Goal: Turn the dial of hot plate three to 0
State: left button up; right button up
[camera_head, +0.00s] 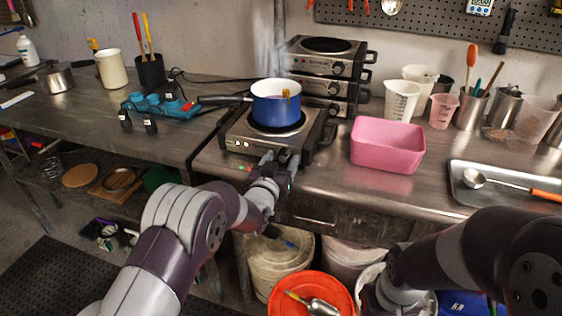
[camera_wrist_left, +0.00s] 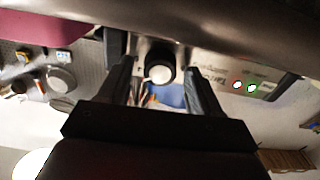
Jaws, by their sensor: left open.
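A hot plate (camera_head: 240,138) stands near the front edge of the steel table with a blue pot (camera_head: 277,107) on its burner. My left gripper (camera_head: 276,160) is at its front face and covers the dial in the head view. In the left wrist view the dial (camera_wrist_left: 160,69), a round knob with a pale face, sits between the open fingers of my left gripper (camera_wrist_left: 158,80). I cannot tell whether they touch it. Its marks are unreadable, and I see no number three on the plate. Red and green lights (camera_wrist_left: 244,87) show beside the dial. My right gripper's fingers do not show.
Stacked hot plates (camera_head: 325,68) stand behind. A pink tub (camera_head: 387,146) is to the right, with beakers (camera_head: 401,101) beyond and a metal tray (camera_head: 500,196) at far right. A blue rack (camera_head: 160,106) is to the left. An orange bucket (camera_head: 340,290) stands below the table edge.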

pick_arm(q)
jog(key=shift+w, duration=0.15)
jog(key=c, duration=1)
jog(key=shift+c, duration=0.2)
